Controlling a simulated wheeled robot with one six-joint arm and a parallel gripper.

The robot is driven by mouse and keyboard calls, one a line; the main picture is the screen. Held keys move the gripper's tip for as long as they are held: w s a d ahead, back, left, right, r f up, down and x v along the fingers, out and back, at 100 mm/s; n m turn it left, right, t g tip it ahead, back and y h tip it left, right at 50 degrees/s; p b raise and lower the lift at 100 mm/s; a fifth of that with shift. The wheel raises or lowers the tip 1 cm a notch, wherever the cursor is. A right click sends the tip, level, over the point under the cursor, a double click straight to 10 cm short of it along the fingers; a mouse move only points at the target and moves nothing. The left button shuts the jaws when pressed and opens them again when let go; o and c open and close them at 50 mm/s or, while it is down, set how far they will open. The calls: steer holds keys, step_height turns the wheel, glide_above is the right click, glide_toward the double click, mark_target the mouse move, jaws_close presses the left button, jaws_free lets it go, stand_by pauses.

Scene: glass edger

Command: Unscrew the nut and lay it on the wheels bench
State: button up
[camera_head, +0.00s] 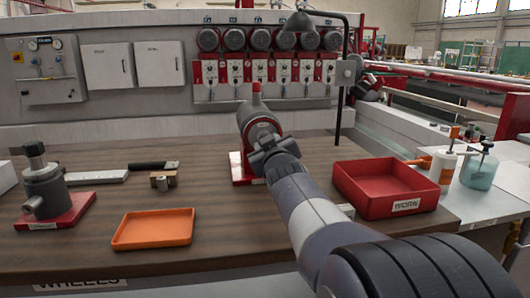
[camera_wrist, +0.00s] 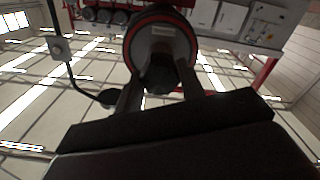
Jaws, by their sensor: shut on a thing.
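The wheels bench (camera_head: 210,215) is a dark wood top with a "WHEELS" label on its front edge. A grey round spindle head on a red stand (camera_head: 240,166) stands near its middle. In the wrist view a wheel with a red rim (camera_wrist: 161,38) faces me, and the dark nut (camera_wrist: 161,76) sits at its centre. My gripper (camera_head: 263,146) is at the front of the spindle head. Its two fingers also show in the wrist view (camera_wrist: 162,92), shut on the nut from both sides. The gripper hides much of the nut in the head view.
An orange tray (camera_head: 153,229) lies empty at front left. A red "WORN" bin (camera_head: 385,190) stands to the right of my arm. A grey fixture on a red base (camera_head: 47,187) is at far left. Bottles (camera_head: 443,168) stand at right. Bare wood lies between tray and spindle.

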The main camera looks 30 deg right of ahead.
steer(key=n+b, duration=0.2)
steer(key=n, duration=0.7)
steer(key=o, duration=0.9)
steer(key=shift+o, duration=0.2)
